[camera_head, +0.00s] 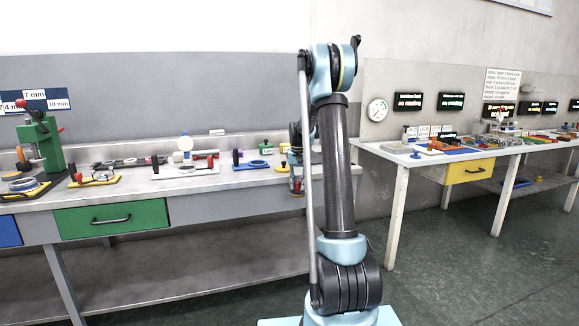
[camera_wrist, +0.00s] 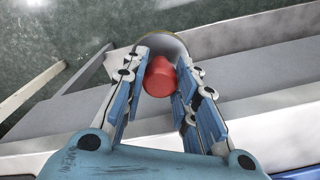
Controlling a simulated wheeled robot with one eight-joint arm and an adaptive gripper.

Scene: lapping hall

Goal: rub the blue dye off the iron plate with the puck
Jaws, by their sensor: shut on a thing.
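In the wrist view my gripper (camera_wrist: 160,62) is shut on a red knob (camera_wrist: 160,77). A round, dull grey disc (camera_wrist: 176,47) shows beyond the knob, partly hidden by it and the fingers; together they look like the puck. In the head view my gripper (camera_head: 296,180) is mostly hidden behind my arm, at the right end of the left bench. I cannot make out the iron plate or blue dye for certain in either view.
The left bench (camera_head: 150,199) holds a green press (camera_head: 40,146), a white board (camera_head: 186,171) with fittings and a blue ring piece (camera_head: 252,165). A right bench (camera_head: 400,158) carries many small items. Green floor lies between the benches.

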